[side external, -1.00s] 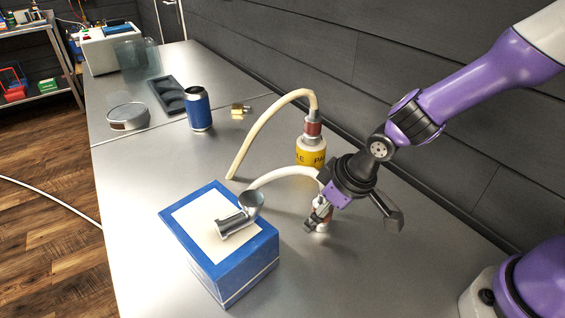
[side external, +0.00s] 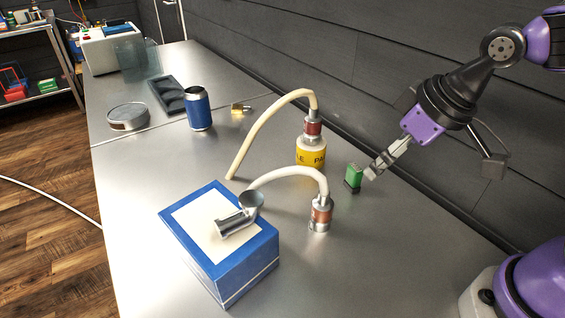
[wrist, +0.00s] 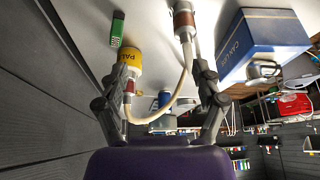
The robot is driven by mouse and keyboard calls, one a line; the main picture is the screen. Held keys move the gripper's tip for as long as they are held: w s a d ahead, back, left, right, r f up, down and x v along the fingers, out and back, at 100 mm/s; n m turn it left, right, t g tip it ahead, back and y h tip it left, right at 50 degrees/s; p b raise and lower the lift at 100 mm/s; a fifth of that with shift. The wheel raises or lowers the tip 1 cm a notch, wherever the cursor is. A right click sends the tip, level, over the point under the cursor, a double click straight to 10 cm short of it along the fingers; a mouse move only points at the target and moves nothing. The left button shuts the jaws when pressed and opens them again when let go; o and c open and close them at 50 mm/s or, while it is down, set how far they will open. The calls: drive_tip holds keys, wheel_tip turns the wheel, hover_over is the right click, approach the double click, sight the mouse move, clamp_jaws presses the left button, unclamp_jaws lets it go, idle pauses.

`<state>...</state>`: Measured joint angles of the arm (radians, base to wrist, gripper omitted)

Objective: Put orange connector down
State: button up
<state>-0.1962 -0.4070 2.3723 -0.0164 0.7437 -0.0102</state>
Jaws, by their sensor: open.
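The orange connector (side external: 320,214), a metal piece with an orange-copper band on the end of a white hose (side external: 290,173), stands upright on the metal bench, right of the blue box (side external: 250,264). In the wrist view the connector (wrist: 184,18) shows at the top middle, beyond my fingers. My gripper (side external: 373,172) is open, apart from the connector, to its upper right above the bench. In the wrist view my gripper (wrist: 162,85) has its fingers spread with nothing held between them.
A green block (side external: 354,174) stands close beside my fingertips in the side view. A yellow-labelled container (side external: 311,154) with a similar reddish connector on a cream hose is behind. A metal pipe (side external: 234,219) lies on the blue box. Bench front right of the box is clear.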

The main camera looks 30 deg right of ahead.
drive_tip(key=s+d+r+m+h, duration=0.1)
drive_tip(key=s+d+r+m, duration=0.1)
drive_tip(key=s+d, duration=0.2)
drive_tip(key=shift+s+d+m+t, duration=0.3)
drive_tip(key=shift+d+t, duration=0.1)
drive_tip(key=shift+d, duration=0.2)
